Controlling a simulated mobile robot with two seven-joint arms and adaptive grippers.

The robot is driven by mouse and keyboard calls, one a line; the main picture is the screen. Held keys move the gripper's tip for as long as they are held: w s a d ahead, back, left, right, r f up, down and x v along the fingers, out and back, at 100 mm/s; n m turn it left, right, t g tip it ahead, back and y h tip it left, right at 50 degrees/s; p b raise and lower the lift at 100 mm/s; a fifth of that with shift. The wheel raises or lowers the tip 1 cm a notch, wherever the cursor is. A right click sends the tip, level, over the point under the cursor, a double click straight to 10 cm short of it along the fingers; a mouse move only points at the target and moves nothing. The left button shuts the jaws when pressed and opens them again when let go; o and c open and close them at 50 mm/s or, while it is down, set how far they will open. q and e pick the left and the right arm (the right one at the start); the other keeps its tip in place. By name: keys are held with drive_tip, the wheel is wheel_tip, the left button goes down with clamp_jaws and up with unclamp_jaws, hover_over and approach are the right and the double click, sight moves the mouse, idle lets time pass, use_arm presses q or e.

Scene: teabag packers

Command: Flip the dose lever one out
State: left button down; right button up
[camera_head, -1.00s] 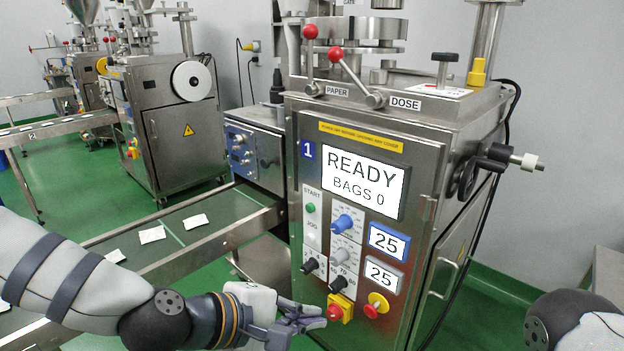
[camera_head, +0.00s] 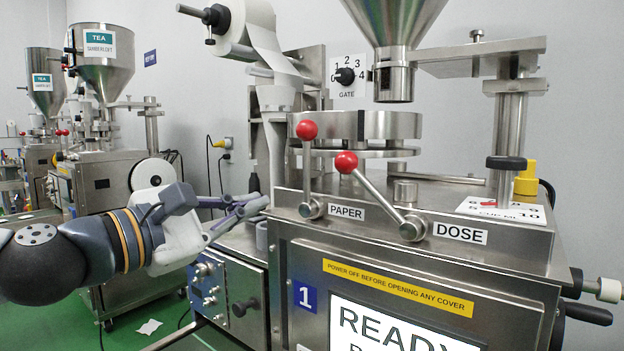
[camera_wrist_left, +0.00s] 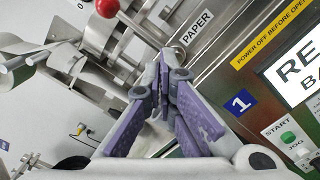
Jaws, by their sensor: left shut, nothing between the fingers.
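The DOSE lever (camera_head: 381,193) is a steel rod with a red ball on top, pivoting beside the DOSE label (camera_head: 459,233). It leans up and to the left. The PAPER lever (camera_head: 308,170), also red-topped, stands nearly upright to its left. My left gripper (camera_head: 262,200) is shut and empty, left of the PAPER lever and apart from the DOSE lever. In the left wrist view the shut fingers (camera_wrist_left: 165,65) point toward the PAPER lever's base, and its red ball (camera_wrist_left: 107,8) shows at the top. My right gripper is not in view.
The machine's cabinet carries a yellow warning strip (camera_head: 398,288) and a READY display (camera_head: 395,330). A steel hopper (camera_head: 394,30) and round drum (camera_head: 385,125) stand behind the levers. A paper roll (camera_head: 250,22) hangs at upper left. Open air lies in front of the levers.

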use_arm(q)
drive_tip(key=w+d+r+p, duration=0.1)
drive_tip(key=w+d+r, duration=0.1)
drive_tip(key=w+d, duration=0.4)
drive_tip(key=d, duration=0.3)
drive_tip(key=shift+w+r, duration=0.3)
drive_tip(key=shift+w, duration=0.1)
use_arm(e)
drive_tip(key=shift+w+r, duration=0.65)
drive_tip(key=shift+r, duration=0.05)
